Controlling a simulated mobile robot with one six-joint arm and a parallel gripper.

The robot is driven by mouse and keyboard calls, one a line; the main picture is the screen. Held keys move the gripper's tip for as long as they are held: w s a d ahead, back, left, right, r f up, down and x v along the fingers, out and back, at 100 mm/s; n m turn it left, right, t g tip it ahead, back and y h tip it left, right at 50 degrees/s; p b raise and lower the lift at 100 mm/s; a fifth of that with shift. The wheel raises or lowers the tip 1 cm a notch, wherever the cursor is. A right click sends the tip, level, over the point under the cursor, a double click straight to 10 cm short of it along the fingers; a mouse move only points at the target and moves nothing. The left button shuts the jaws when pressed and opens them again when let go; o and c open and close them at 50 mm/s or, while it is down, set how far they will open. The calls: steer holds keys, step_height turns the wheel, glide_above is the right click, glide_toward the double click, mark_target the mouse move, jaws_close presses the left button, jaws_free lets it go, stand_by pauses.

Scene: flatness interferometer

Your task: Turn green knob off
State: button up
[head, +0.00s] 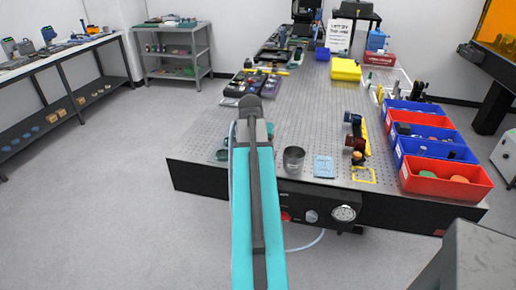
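I cannot make out a green knob for certain. The front panel (400,212) of the optical table carries a red knob (285,216), a silver knob (311,216) and a round dial gauge (344,213). My teal arm crosses the middle of the head view and hides the part of the panel left of the red knob. A small dark green round item (222,155) shows on the tabletop at the arm's left side. My gripper cannot be seen; only arm links show.
The perforated tabletop (325,110) holds a dark metal cup (293,160), a blue card (324,166) and red and blue bins (445,182) at the right. A pale hose (305,244) hangs below the panel. Floor (120,200) at left is clear.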

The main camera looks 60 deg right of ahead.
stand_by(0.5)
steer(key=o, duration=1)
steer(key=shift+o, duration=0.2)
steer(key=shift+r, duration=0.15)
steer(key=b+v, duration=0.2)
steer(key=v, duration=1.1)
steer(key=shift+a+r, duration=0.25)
